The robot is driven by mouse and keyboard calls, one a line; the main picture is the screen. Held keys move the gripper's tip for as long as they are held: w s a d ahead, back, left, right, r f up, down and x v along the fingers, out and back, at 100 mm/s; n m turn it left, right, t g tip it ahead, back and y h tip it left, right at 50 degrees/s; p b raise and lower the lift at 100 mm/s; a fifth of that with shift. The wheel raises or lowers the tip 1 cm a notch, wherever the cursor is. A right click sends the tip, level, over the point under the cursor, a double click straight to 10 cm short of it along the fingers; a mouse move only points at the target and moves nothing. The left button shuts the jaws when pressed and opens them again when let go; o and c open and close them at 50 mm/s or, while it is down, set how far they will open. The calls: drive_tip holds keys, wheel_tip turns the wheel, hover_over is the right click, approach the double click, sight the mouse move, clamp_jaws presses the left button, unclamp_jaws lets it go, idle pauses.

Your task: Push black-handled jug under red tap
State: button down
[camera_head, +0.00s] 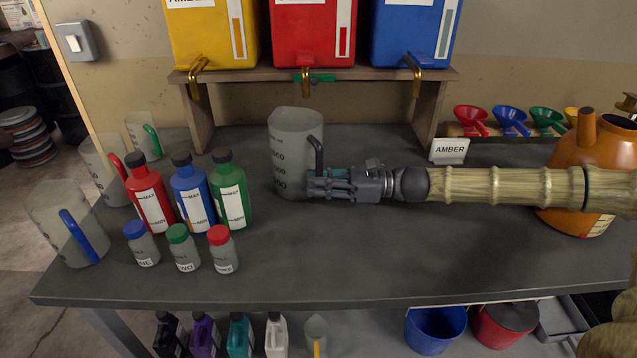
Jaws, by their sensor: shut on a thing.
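The black-handled jug (291,150) stands upright on the grey bench, a cloudy measuring jug with its black handle (317,150) on the right side. My gripper (315,184) reaches in from the right and is shut at the lower end of that handle; its fingertips hide part of it. The red tank (312,30) sits on the wooden shelf, and its tap (306,80) hangs over the shelf's front edge. The tap is brass with a green lever. The jug stands below and in front of it, its rim slightly left of the spout in the picture.
Yellow (212,35) and blue (415,35) tanks flank the red one. Red, blue and green bottles (231,192) and small capped bottles stand left of the jug. An orange can (580,170) and an AMBER sign (449,150) are at right.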

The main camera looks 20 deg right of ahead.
drive_tip(key=shift+w+d+p, duration=0.15)
drive_tip(key=shift+d+p, duration=0.5)
drive_tip(key=shift+d, duration=0.7)
drive_tip(key=c, duration=1.4)
unclamp_jaws()
drive_tip(key=shift+o, duration=0.2)
drive_tip(key=v, duration=1.2)
